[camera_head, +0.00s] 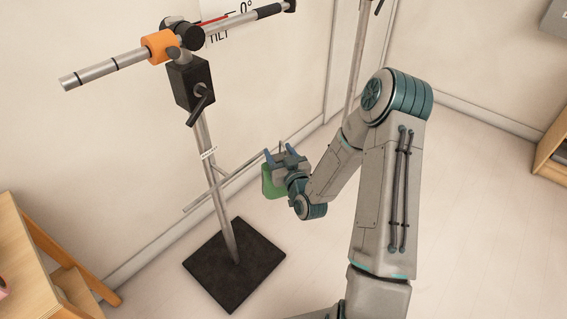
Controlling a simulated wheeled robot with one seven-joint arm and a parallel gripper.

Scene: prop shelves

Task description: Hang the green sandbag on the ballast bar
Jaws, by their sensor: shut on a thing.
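The green sandbag (272,183) is in my gripper (280,157), whose blue-grey fingers are closed at its top. It is right of the stand's upright pole (218,190). A thin, slanting lower crossbar (236,178), which looks like the ballast bar, runs from the pole's lower left up to the right behind my gripper. The sandbag overlaps the bar's line in the picture; I cannot tell whether they touch. My gripper and wrist hide part of the bag and bar.
The stand has a square black base (235,268) on the floor. Its upper boom (108,68) carries an orange collar (158,46). A wooden shelf unit (25,255) stands at left, another (553,150) at right. The floor at right is clear.

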